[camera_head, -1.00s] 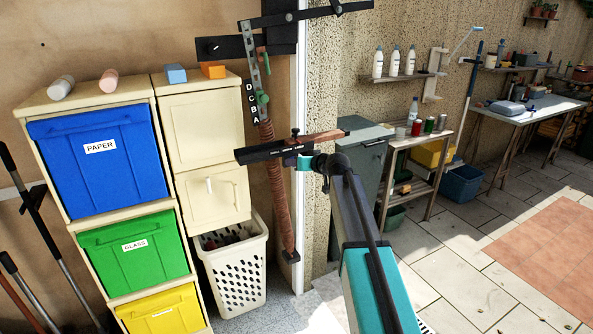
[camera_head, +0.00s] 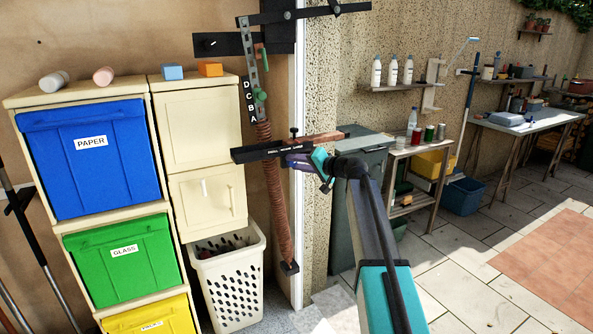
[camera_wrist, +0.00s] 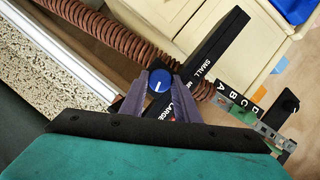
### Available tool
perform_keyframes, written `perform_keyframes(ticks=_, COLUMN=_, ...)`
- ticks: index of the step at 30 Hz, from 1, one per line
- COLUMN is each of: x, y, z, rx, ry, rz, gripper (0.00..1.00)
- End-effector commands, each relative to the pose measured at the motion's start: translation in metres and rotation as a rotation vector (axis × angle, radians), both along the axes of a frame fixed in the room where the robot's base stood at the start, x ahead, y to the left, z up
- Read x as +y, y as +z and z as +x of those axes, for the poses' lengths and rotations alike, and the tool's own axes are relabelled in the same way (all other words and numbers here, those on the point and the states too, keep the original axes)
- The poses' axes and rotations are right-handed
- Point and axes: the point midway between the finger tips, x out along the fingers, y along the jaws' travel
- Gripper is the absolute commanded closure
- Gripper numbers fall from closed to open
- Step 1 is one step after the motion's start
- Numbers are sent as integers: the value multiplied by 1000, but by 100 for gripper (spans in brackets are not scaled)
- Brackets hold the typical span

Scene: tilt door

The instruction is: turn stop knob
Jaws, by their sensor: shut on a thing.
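A round knob with a blue face and a white pointer line (camera_wrist: 158,81) sits on a black bar marked with sizes such as SMALL and LARGE (camera_wrist: 212,45). My gripper (camera_wrist: 160,84) is shut on this knob, with one purple finger on each side. In the head view my gripper (camera_head: 291,160) is at the right part of the black bar (camera_head: 258,152); the knob is hidden there behind the fingers. The pointer slants slightly across the blue face.
A ribbed brown spring (camera_head: 276,200) hangs behind the bar. A perforated strip lettered A to D (camera_head: 250,102) stands above, with a green knob (camera_head: 260,97). Cream cabinets (camera_head: 208,204) and a white basket (camera_head: 230,283) stand left.

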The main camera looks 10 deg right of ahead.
Motion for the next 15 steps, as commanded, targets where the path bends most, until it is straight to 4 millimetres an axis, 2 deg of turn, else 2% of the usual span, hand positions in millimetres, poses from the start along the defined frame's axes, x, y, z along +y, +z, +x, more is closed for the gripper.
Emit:
perform_keyframes(ticks=6, x=-1, y=-4, z=1, rx=51, ry=-3, rz=160, gripper=94)
perform_keyframes(ticks=15, x=-2, y=-3, z=1, rx=89, ry=-1, rz=277, gripper=94)
